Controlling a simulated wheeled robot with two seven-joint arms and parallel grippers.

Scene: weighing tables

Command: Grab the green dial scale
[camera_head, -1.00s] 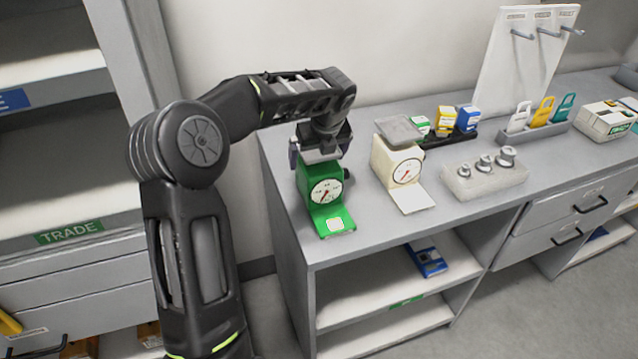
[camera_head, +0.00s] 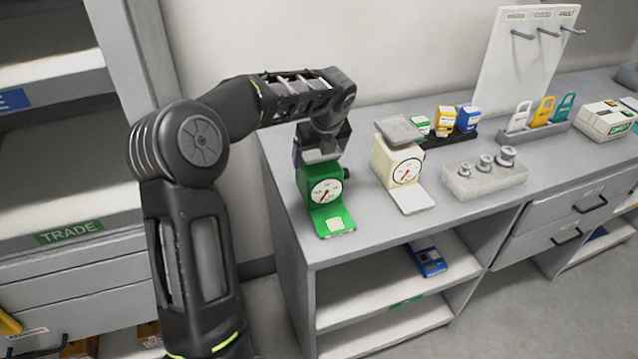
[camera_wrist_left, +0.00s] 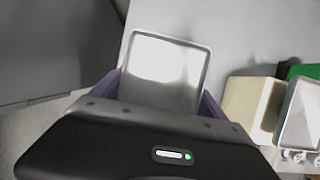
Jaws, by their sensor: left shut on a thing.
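The green dial scale (camera_head: 323,190) stands upright near the left end of the grey counter, its round white dial and green front plate facing the front. Its grey top pan (camera_wrist_left: 165,72) fills the middle of the left wrist view. My left gripper (camera_head: 322,148) reaches down over the scale from behind, its fingers on either side of the scale's upper part, and is shut on it. The gripper's body hides the lower part of the scale in the wrist view. My right gripper is not in view.
A cream dial scale (camera_head: 397,165) stands close on the right. Farther right are a weight block (camera_head: 485,181), small coloured boxes (camera_head: 445,121) and a rack of padlock-shaped tags (camera_head: 541,112). A shelf unit (camera_head: 70,214) stands left. The counter's front edge is near the green scale.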

